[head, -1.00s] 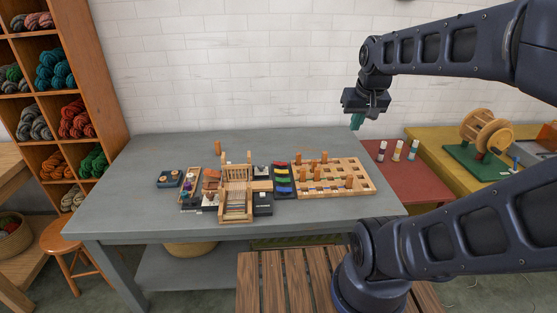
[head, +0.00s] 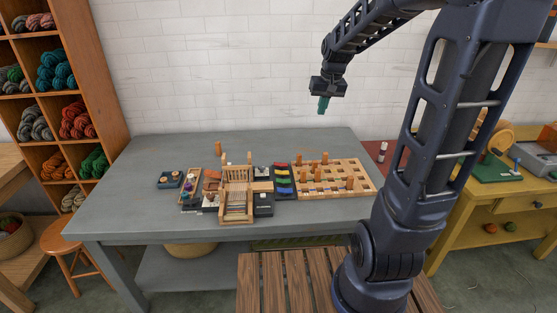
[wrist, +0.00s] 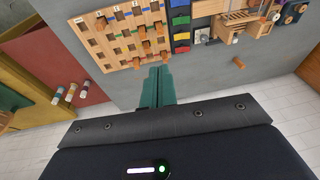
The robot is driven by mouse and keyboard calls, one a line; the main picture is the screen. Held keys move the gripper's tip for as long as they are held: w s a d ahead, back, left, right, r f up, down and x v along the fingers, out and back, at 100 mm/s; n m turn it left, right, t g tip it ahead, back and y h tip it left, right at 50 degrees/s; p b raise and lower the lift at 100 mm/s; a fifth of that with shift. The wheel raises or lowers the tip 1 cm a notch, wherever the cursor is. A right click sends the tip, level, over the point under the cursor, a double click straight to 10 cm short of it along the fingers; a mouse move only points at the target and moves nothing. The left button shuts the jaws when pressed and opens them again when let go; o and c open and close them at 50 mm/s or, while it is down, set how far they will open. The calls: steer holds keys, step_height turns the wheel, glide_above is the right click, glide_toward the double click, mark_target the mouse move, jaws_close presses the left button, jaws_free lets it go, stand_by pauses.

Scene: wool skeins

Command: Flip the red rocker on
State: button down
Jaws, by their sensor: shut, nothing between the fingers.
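A dark panel (head: 292,195) on the grey table carries a row of coloured pieces. A red piece (head: 281,167) is at its far end, beyond yellow, green and blue ones. The red piece (wrist: 181,50) also shows in the wrist view, up and right of the fingertips. It looks like the red rocker, but its tilt is too small to tell. My gripper (head: 323,107) hangs well above the table's far side, right of the panel, with its teal fingers shut and empty. Its fingertips (wrist: 160,72) point toward the pegboard and panel, apart from both.
A wooden pegboard (head: 365,190) with several upright pegs stands right of the panel. A small wooden loom (head: 236,205) and dark boxes stand left of it. A lone peg (head: 218,148) stands at the back. The table's left side (head: 125,190) is clear.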

steer(key=w+a+f+g+y, duration=0.1)
steer(key=w+a+f, duration=0.1)
steer(key=w+f, duration=0.4)
steer(key=w+a+f+g, duration=0.1)
steer(key=w+a+f, duration=0.25)
steer(key=w, duration=0.45)
steer(key=y, duration=0.1)
glide_above(276, 164)
steer(key=d, duration=0.6)
step_height(276, 164, down, 12)
steer(key=f, duration=0.1)
steer(key=shift+w+a+r+g, duration=0.2)
steer(key=shift+w+r+g, duration=0.05)
steer(key=shift+r+g, duration=0.05)
steer(key=x, duration=1.4)
steer(key=shift+a, duration=0.2)
steer(key=shift+a, duration=0.1)
